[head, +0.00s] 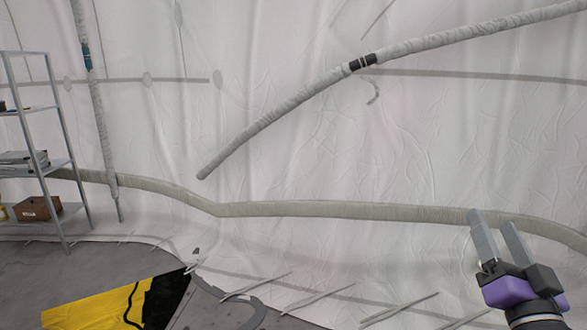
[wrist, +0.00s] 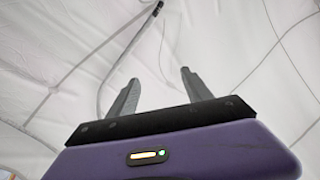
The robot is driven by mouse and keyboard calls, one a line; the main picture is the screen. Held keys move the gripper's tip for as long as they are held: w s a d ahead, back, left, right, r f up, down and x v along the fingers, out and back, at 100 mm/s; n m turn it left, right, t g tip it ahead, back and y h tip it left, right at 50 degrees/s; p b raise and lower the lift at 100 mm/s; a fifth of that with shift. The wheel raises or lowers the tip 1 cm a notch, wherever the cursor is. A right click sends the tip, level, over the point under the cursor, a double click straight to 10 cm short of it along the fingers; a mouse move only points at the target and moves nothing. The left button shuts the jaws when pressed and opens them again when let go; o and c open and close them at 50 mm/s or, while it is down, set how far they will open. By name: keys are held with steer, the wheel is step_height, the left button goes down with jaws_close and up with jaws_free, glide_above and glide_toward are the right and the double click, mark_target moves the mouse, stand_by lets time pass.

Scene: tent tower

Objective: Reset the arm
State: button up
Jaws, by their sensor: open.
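My gripper (head: 488,226) is at the lower right of the head view, raised in front of the white tent wall (head: 300,130). Its two grey fingers point up and stand apart with nothing between them. The wrist view shows the same open fingers (wrist: 160,85) above a dark bar and my purple gripper body. Behind them is only the pale tent fabric (wrist: 215,30) with thin dark seams and a pole (wrist: 128,50). My wrist shows below the gripper; the rest of my arm is out of view.
A metal shelf (head: 40,150) with a brown box (head: 38,208) stands at the left. A padded tube (head: 330,209) runs along the wall, and another (head: 280,105) slants above. A yellow and black mat (head: 95,307) lies on the grey floor (head: 50,270).

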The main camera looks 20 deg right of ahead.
steer(key=s+a+f+n+g+y, duration=0.5)
steer(key=s+a+f+n+y, duration=0.4)
steer(key=s+a+f, duration=1.6)
steer(key=s+f, duration=0.1)
steer(key=s, duration=0.2)
steer(key=shift+n+y, duration=0.3)
steer(key=shift+y, duration=0.1)
steer(key=shift+c, duration=0.2)
stand_by(0.6)
